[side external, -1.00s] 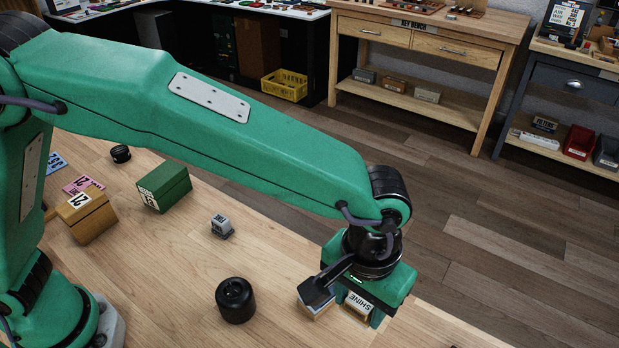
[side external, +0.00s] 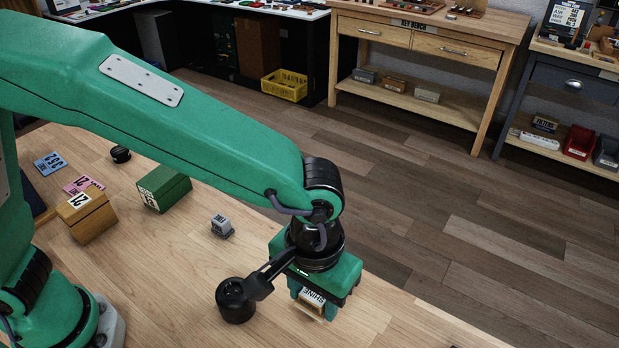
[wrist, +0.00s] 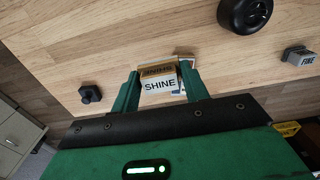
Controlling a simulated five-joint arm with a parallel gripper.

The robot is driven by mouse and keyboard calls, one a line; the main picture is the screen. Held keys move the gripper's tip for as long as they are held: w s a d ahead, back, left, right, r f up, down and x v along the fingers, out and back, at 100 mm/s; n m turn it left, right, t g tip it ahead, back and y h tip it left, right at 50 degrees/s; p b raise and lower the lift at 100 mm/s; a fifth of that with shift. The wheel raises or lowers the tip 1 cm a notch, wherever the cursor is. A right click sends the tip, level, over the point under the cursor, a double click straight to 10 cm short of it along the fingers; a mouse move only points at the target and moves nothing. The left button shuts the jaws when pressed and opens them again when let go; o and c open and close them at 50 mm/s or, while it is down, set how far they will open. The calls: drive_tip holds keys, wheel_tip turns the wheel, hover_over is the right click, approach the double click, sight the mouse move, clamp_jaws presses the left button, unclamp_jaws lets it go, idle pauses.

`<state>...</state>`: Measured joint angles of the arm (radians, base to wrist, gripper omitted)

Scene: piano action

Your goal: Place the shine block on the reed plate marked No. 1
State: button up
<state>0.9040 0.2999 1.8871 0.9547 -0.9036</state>
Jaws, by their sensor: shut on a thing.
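The shine block (side external: 314,298) has a white label reading SHINE and a gold-brown side. My gripper (wrist: 162,84) is shut on it, with a green finger on each side; the block also shows in the wrist view (wrist: 159,86). It is over the wooden bench, near the front edge. I cannot tell whether its underside touches anything. A pale thing with a blue edge (wrist: 187,62) shows partly behind the block and one finger; I cannot tell what it is. A blue card (side external: 50,163) and a pink card (side external: 82,185) lie at the left. I cannot make out a No. 1 mark.
A black round weight (side external: 236,306) stands left of my gripper, overlapped by my wrist camera arm. A grey FINE block (side external: 222,227), green box (side external: 164,188) and tan box (side external: 87,216) stand farther left. A small black knob (wrist: 90,93) is on the bench. Bare wood lies between.

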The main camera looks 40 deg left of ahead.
drive_tip(key=w+a+f, duration=0.1)
drive_tip(key=w+f, duration=0.1)
drive_tip(key=w, duration=0.1)
drive_tip(key=w+a+f, duration=0.1)
drive_tip(key=w+f, duration=0.1)
drive_tip(key=w, duration=0.1)
drive_tip(key=w+a+f, duration=0.1)
drive_tip(key=w+f, duration=0.1)
drive_tip(key=w, duration=0.1)
drive_tip(key=shift+w+a, duration=0.1)
drive_tip(key=shift+w, duration=0.1)
drive_tip(key=shift+f, duration=1.95)
drive_tip(key=shift+f, duration=0.15)
drive_tip(key=o, duration=1)
wheel_tip(320, 180, up, 12)
drive_tip(key=shift+r, duration=0.2)
drive_tip(key=shift+a, duration=0.1)
